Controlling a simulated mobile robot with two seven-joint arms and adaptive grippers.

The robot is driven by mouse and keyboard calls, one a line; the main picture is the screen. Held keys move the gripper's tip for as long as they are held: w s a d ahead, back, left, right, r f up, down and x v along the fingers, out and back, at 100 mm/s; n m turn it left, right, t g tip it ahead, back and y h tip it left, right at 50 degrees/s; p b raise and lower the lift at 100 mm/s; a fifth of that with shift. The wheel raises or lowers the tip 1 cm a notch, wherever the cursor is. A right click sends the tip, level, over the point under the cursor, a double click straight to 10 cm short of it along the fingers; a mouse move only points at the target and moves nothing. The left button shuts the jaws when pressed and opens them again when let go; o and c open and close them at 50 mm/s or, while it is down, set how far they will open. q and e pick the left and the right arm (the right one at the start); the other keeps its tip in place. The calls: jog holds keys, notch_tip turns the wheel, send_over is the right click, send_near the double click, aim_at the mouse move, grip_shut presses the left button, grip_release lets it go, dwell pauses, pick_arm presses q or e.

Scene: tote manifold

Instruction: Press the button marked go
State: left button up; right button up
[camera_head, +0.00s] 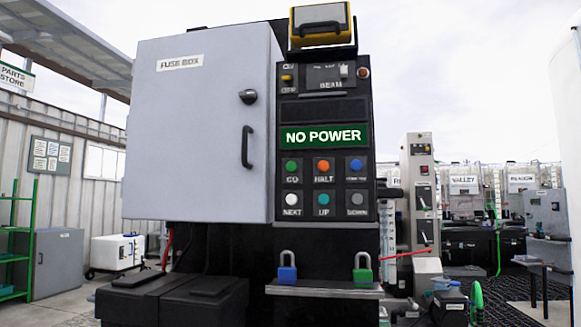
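The button marked GO (292,166) is round and green, at the upper left of a group of buttons on the black control panel (350,113). To its right are an orange HALT button (323,166) and a blue button (356,165) with a label too small to read surely. Below are a white NEXT button (292,198), a teal UP button (323,198) and a grey DOWN button (356,198). A green sign (323,136) above them reads NO POWER. Neither of my grippers shows in the head view.
A grey fuse box (200,130) with a closed door and handle stands left of the panel. Below, a blue padlock (287,274) and a green padlock (362,274) sit at a ledge (325,291). Black boxes (175,300) stand at the lower left.

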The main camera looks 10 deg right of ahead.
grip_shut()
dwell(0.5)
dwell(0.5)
